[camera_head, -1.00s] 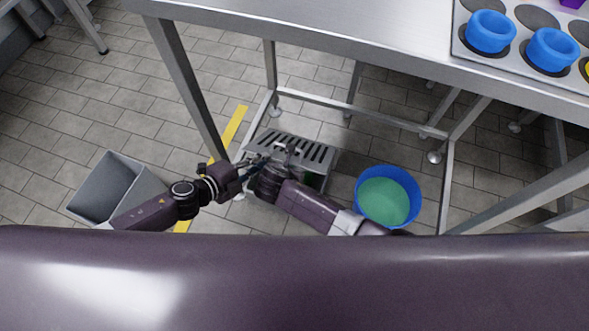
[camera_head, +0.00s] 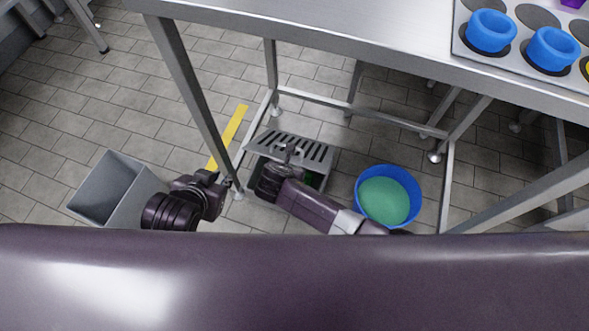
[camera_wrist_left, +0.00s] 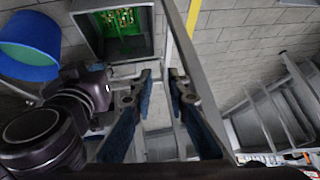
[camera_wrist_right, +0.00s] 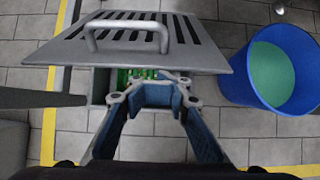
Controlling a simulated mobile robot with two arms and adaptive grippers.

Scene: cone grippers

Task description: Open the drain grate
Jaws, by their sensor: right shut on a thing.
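The slotted grey drain grate (camera_head: 302,147) is partly off the square drain pit. In the right wrist view the grate (camera_wrist_right: 185,55) is tilted, with its handle (camera_wrist_right: 128,27) on top and green content (camera_wrist_right: 130,75) in the pit below. My right gripper (camera_head: 285,163) is at the grate's near edge; in its wrist view the fingers (camera_wrist_right: 150,95) are shut at that edge. The exact contact is hidden. My left gripper (camera_head: 222,183) is apart from the grate, beside a table leg. In its wrist view its fingers (camera_wrist_left: 160,85) are open and empty; the pit (camera_wrist_left: 88,30) shows ahead.
A blue bucket (camera_head: 417,203) with green content stands right of the drain. A grey bin (camera_head: 102,187) stands to the left. A steel table (camera_head: 330,30) with legs and low rails frames the drain. A yellow floor line (camera_head: 228,138) runs beside it.

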